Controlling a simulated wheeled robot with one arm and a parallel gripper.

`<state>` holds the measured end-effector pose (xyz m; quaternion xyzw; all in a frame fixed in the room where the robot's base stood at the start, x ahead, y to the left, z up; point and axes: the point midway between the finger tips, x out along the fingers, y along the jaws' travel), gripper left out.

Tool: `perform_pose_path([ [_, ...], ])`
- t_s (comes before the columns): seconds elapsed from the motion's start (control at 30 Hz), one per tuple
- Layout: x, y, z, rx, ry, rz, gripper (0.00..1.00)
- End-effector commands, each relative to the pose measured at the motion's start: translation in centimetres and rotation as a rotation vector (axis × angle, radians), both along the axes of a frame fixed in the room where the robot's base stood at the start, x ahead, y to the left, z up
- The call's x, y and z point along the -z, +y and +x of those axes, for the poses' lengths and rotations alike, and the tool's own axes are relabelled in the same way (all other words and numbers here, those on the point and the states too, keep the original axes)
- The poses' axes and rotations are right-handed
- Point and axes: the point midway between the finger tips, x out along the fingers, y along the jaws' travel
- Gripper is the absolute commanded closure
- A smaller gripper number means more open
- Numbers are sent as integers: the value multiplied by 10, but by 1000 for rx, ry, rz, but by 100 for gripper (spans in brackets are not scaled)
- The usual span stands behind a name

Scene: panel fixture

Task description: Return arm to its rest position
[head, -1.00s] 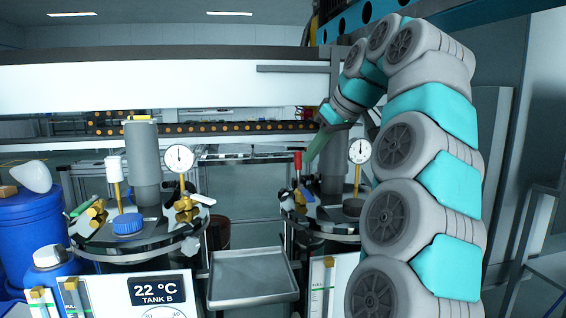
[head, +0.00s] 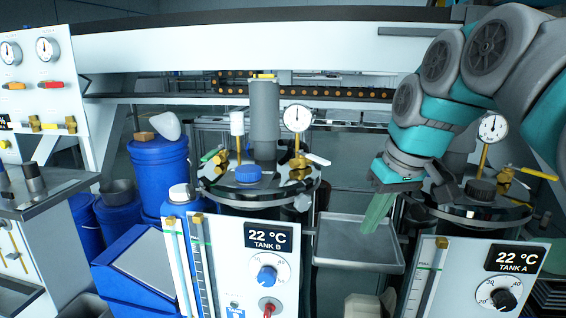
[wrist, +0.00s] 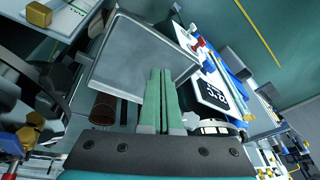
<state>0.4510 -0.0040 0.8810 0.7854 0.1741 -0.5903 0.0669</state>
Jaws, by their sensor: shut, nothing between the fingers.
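My gripper (head: 377,213) shows in the head view at the right of centre, pointing down over the grey tray between Tank B and Tank A. Its green fingers are together with nothing between them. In the wrist view the closed gripper (wrist: 160,80) points at the tray (wrist: 135,55). My arm reaches in from the upper right of the head view, in front of part of Tank A's top.
Tank B (head: 245,265) stands left of the tray (head: 340,257), with a gauge (head: 297,118) and valves on its lid. Tank A (head: 470,285) stands to the right. Blue barrels (head: 158,180) and a valve panel (head: 45,80) are at the left. A white beam (head: 250,50) crosses behind.

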Motion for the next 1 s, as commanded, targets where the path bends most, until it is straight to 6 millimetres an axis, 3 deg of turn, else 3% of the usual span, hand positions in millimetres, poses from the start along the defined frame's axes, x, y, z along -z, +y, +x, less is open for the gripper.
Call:
perform_pose_path([
  [0.3, 96, 20, -91, 86, 181, -73, 100],
  [0.6, 186, 14, -190, 225, 342, -141, 100],
  [0.8, 225, 6, -240, 306, 413, -173, 100],
  [1.0, 237, 4, -256, 334, 434, -180, 100],
])
